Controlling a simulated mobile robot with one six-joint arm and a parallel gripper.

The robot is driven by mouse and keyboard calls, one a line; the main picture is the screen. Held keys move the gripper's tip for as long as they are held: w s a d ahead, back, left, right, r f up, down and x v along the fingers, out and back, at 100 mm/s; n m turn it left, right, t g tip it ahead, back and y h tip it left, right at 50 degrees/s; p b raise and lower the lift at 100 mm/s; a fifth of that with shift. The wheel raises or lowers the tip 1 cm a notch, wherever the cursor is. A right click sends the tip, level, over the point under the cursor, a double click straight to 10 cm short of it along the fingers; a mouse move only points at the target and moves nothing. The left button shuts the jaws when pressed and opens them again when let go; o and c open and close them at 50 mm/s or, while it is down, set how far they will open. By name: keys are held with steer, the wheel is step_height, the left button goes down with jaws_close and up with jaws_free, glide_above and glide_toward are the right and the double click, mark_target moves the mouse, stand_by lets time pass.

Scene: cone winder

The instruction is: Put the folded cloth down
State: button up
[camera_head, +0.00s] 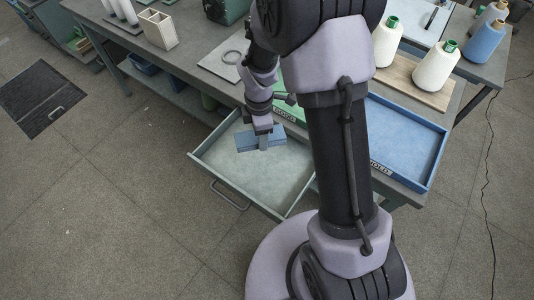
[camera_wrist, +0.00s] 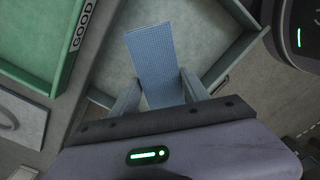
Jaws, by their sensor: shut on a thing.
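The folded cloth (camera_head: 245,142) is a flat blue checked rectangle. My gripper (camera_head: 264,142) is shut on it and points down over the open drawer (camera_head: 262,180), near its back end. In the wrist view the cloth (camera_wrist: 152,55) sticks out between the two fingers of my gripper (camera_wrist: 160,95), with the pale drawer floor (camera_wrist: 105,72) behind it. I cannot tell whether the cloth touches the drawer floor or hangs a little above it. The fingers hide part of the cloth in the head view.
The drawer is otherwise bare. A green tray marked GOOD (camera_wrist: 32,40) and a blue tray (camera_head: 400,140) lie beside it. Yarn cones (camera_head: 435,66) stand on a wooden board at the right.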

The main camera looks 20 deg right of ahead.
mark_target(260, 161)
steer(key=f+n, duration=0.1)
steer(key=n, duration=0.2)
steer(key=f+n, duration=0.1)
steer(key=n, duration=0.1)
steer(key=shift+w+a+f+n, duration=0.1)
steer(key=shift+w+f+n, duration=0.1)
steer(key=shift+f+n, duration=0.15)
steer(key=shift+f+n+b, duration=0.3)
steer(key=shift+f+n, duration=0.3)
steer(key=shift+n, duration=0.65)
step_height(260, 161, down, 10)
steer(key=b, duration=0.4)
steer(key=shift+r, duration=0.15)
steer(key=shift+b, duration=0.3)
steer(key=shift+f, duration=0.25)
steer(key=o, duration=1.3)
steer(key=shift+r, duration=0.1)
steer(key=shift+o, duration=0.2)
steer(key=shift+r, duration=0.1)
